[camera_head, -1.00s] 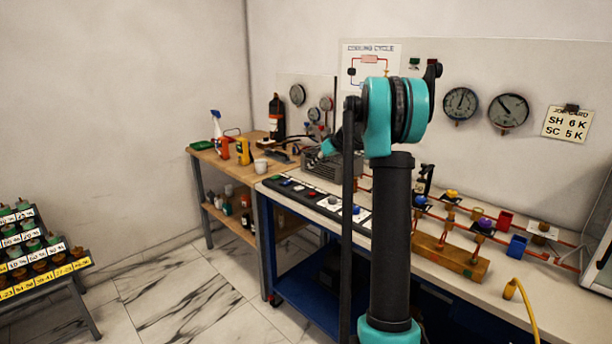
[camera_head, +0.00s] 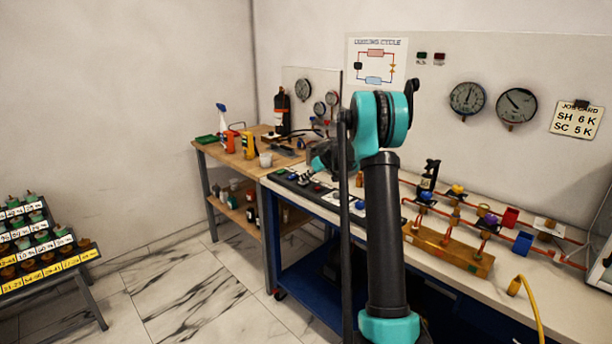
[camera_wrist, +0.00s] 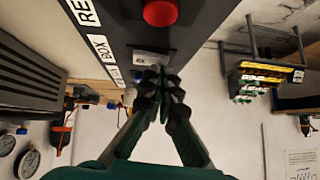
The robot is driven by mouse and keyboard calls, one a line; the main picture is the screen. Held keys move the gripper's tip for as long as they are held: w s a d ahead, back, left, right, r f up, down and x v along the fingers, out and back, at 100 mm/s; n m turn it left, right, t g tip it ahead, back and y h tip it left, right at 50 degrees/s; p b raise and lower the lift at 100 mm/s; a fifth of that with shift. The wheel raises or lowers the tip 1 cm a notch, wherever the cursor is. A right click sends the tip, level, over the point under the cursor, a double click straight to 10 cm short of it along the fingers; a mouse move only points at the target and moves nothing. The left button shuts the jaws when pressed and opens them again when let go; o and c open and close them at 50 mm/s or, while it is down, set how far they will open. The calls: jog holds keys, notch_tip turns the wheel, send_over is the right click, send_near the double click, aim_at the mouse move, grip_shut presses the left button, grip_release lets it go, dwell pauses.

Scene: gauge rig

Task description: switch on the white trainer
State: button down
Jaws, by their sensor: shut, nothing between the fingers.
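The white trainer is the bench with a pale top (camera_head: 560,300) and a white back panel (camera_head: 440,80) reading "COOLING CYCLE". A dark control strip (camera_head: 296,181) with coloured buttons runs along its front left edge. The wrist view shows a dark strip (camera_wrist: 135,30) close up, with a red button (camera_wrist: 160,12) and white labels, one reading "BOX". A small grey-white plate (camera_wrist: 152,58) lies just beyond my fingertips. My gripper (camera_wrist: 158,82) is shut and empty, its tips close to that plate; contact cannot be told. In the head view my arm partly hides the strip and gripper.
Dial gauges (camera_head: 467,98) and a job card (camera_head: 576,119) are on the back panel. Valves and pipes stand on the bench to the right, near a wooden block (camera_head: 447,248). A wooden side table (camera_head: 225,155) holds bottles. A label rack (camera_head: 40,250) stands left; the floor between is clear.

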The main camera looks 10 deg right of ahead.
aim_at(307, 186)
jog(key=shift+s+a+f, duration=0.1)
jog(key=shift+f, duration=0.15)
dwell(0.4)
jog(key=shift+w+d+r, duration=0.2)
jog(key=shift+w+d, duration=0.3)
jog(key=shift+d, duration=0.15)
jog(key=r, duration=0.4)
jog(key=shift+s+a+r, duration=0.1)
jog(key=shift+s+r, duration=0.2)
jog(key=shift+s, duration=0.05)
jog(key=s+a+v, duration=0.1)
jog(key=v, duration=0.8)
jog(key=shift+s+a, duration=0.1)
jog(key=shift+s, duration=0.05)
